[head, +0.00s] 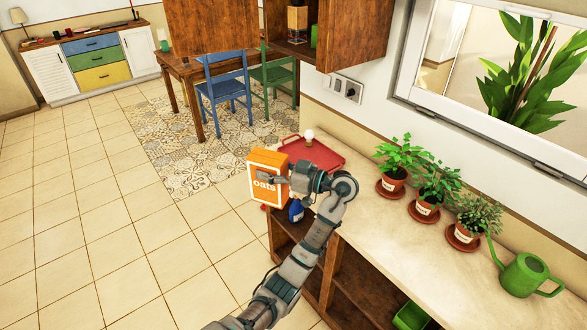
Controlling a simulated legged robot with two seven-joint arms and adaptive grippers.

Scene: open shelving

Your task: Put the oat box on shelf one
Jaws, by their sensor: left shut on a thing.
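The oat box (264,192), orange with a white band and the word "oats", is held upright at the left end of the counter. My left gripper (276,179) is shut on the oat box from its right side; the fingers partly cover its front. Wooden open shelving (327,273) stands below the counter, with dark compartments facing left. My arm hides part of the shelving, and I cannot tell which level is shelf one. My right gripper is not in view.
A red tray (322,153) with a light bulb (309,137) lies behind the box. A blue item (296,211) is just below the gripper. Several potted plants and a green watering can (525,275) line the counter's right side. A green bin (410,317) sits low in the shelving.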

